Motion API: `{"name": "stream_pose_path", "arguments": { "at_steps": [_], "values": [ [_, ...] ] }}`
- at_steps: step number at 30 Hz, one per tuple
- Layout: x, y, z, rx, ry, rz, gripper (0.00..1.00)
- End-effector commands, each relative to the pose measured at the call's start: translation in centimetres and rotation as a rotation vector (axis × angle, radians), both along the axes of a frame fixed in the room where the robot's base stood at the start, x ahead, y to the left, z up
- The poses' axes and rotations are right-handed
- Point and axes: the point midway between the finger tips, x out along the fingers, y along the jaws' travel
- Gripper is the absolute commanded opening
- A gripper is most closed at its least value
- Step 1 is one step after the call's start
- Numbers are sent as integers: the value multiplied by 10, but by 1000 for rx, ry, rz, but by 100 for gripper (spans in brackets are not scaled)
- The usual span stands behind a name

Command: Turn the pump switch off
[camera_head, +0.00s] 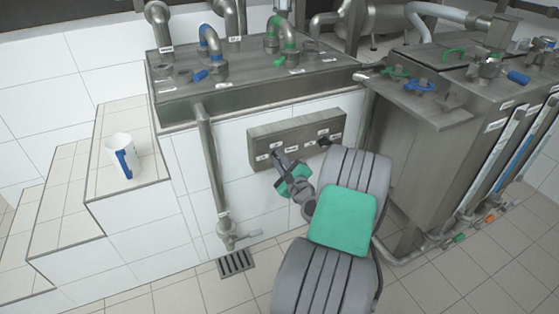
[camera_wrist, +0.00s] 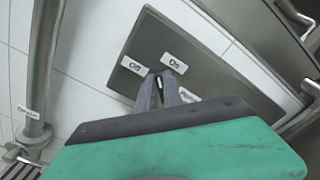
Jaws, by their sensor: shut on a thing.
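The pump switch sits on a grey metal switch box (camera_head: 297,139) fixed to the white tiled wall; the box also shows in the wrist view (camera_wrist: 146,45). My gripper (camera_head: 277,152) reaches the left part of the box. In the wrist view, my gripper (camera_wrist: 159,76) has its fingers close together at the panel, between the "Off" label (camera_wrist: 131,65) on the left and the "On" label (camera_wrist: 173,62) on the right. The fingers are shut on the switch, which they mostly hide. A label lower right of the fingers is partly covered.
A second dark switch (camera_head: 325,142) is at the box's right side, near my arm. A vertical pipe with a valve (camera_head: 226,232) stands left of the box. A white cup with a blue handle (camera_head: 121,154) stands on the tiled step at left. A steel tank (camera_head: 430,150) is at right.

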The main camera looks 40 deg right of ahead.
Motion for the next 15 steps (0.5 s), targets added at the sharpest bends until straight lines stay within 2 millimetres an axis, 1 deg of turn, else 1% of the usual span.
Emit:
{"name": "stream_pose_path", "arguments": {
  "at_steps": [15],
  "values": [
    [1,4,-8,-462,135,3,0]
  ]
}}
